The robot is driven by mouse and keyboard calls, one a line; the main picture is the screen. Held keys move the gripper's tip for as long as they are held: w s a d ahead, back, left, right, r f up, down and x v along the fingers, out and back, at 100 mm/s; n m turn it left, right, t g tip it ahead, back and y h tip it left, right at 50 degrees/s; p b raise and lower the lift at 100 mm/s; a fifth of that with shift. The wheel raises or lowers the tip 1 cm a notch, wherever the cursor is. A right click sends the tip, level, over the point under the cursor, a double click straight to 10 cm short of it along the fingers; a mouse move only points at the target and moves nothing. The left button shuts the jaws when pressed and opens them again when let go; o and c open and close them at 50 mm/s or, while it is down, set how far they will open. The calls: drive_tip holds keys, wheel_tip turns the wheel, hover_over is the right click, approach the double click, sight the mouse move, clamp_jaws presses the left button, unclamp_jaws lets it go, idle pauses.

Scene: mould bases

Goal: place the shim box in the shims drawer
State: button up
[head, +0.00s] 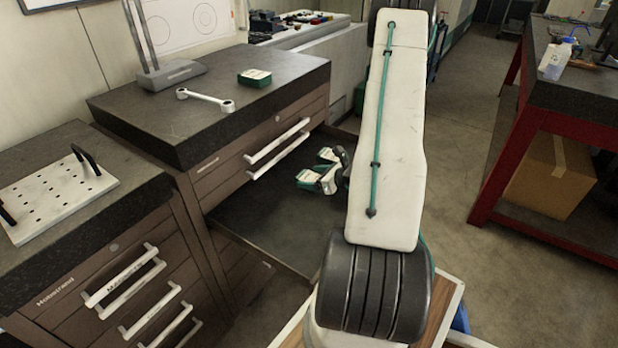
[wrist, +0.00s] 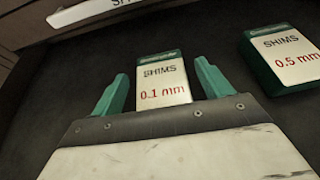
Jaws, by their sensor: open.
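A green shim box with a white label reading SHIMS 0.1 mm (wrist: 162,82) stands between the two green fingers of my gripper (wrist: 160,88) in the wrist view. The fingers are open, with a small gap on either side of the box. A second box, marked SHIMS 0.5 mm (wrist: 290,55), lies to the right. In the head view two green-and-white boxes (head: 305,180) sit at the far end of the open drawer (head: 262,232), and my arm hides part of my gripper there.
Another small green box (head: 255,77) and a white double-ended link (head: 207,101) lie on the cabinet top (head: 140,115). White drawer handles (head: 278,150) jut out above the open drawer. A perforated plate (head: 58,198) lies on the nearer cabinet. The drawer's near part is empty.

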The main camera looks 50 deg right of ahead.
drive_tip(key=v, duration=0.9)
drive_tip(key=shift+s+r, duration=0.15)
drive_tip(key=shift+s, duration=0.1)
drive_tip(key=shift+s+r, duration=0.15)
drive_tip(key=w+a+r+n+g+y, duration=0.2)
drive_tip(key=w+a+r+n+y, duration=0.45)
drive_tip(key=a+r+n, duration=0.4)
drive_tip(key=a+r+n+g+y, duration=0.1)
drive_tip(key=a+r+n+g, duration=0.25)
drive_tip(key=a, duration=0.45)
drive_tip(key=a+r+n+g+y, duration=0.1)
drive_tip(key=a+r+n+g, duration=0.3)
drive_tip(key=a, duration=0.3)
drive_tip(key=s+a+r+n+g+h, duration=0.1)
drive_tip(key=s+a+r+n+h, duration=0.3)
drive_tip(key=s+n, duration=0.4)
drive_tip(key=s+a+r+n+g+h, duration=0.1)
drive_tip(key=s+a+r+n+h, duration=0.4)
drive_tip(key=s+a+r+n, duration=0.2)
drive_tip(key=shift+s+a+n, duration=0.25)
drive_tip(key=shift+s+n, duration=0.15)
drive_tip(key=shift+n, duration=0.7)
drive_tip(key=shift+g+h, duration=0.25)
